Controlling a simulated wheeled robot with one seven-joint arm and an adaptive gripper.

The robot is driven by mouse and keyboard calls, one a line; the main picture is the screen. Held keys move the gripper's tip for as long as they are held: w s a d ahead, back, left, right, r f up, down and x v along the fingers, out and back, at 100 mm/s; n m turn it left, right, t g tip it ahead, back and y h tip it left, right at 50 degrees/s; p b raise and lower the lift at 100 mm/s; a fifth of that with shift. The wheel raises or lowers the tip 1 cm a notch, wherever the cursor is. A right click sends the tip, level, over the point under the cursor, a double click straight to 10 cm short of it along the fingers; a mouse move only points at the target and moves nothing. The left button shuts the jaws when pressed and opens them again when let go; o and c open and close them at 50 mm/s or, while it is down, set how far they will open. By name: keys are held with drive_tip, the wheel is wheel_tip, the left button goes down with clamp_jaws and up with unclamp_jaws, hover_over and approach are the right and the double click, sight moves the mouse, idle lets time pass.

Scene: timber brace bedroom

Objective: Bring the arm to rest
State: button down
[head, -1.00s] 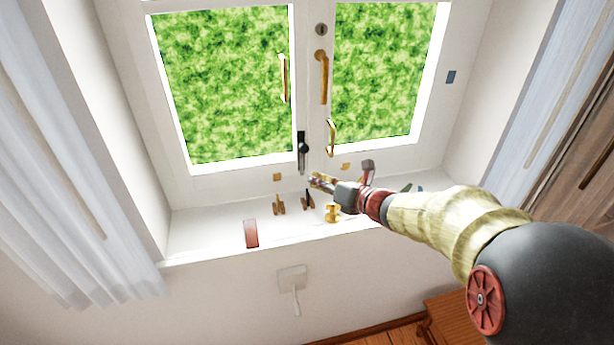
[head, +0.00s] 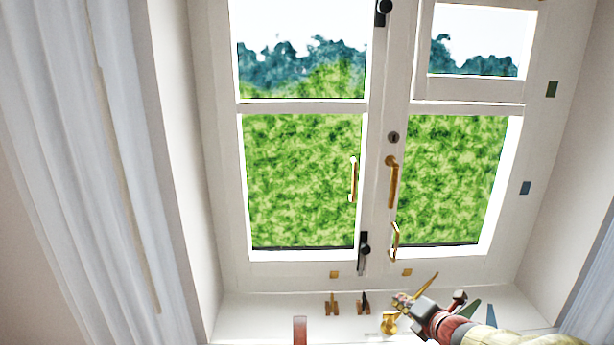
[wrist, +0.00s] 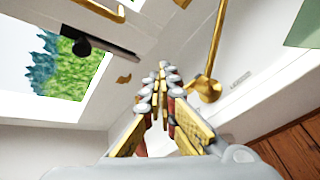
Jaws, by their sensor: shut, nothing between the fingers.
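My gripper (head: 403,303) is at the bottom right in the head view, over the window sill. In the wrist view my gripper (wrist: 162,72) points away with its fingers together and nothing between them. A brass stay-like fitting (head: 389,322) stands on the sill close by the gripper. In the wrist view a brass rod with a round knob (wrist: 208,88) is just right of the fingers. I cannot tell whether they touch. The rest of my arm runs out of the head view at the lower right.
The white window (head: 377,215) has brass handles (head: 392,182) and a black bolt (head: 363,250) low in the middle. Small wooden pegs (head: 332,304), a reddish block (head: 300,330) and a blue wedge (head: 491,316) are on the sill. A curtain (head: 90,170) hangs at left.

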drive_tip(key=s+d+f+m+g+h, duration=0.25)
drive_tip(key=s+d+m+h, duration=0.25)
drive_tip(key=s+d+m, duration=0.6)
drive_tip(key=s+a+r+m+g, duration=0.2)
drive_tip(key=s+a+m+g, duration=0.3)
drive_tip(key=s+m, duration=0.7)
drive_tip(key=s+a+r+m+y, duration=0.1)
drive_tip(key=s+a+r+m, duration=0.1)
drive_tip(key=s+a+r, duration=0.2)
drive_tip(key=s+a+r+m+y, duration=0.1)
drive_tip(key=s+a+r, duration=0.3)
drive_tip(key=a, duration=0.5)
drive_tip(key=shift+s+a+r+m+y, duration=0.25)
drive_tip(key=shift+s+m, duration=0.35)
drive_tip(key=shift+s, duration=0.55)
drive_tip(key=c, duration=2.6)
unclamp_jaws()
drive_tip(key=shift+t, duration=0.25)
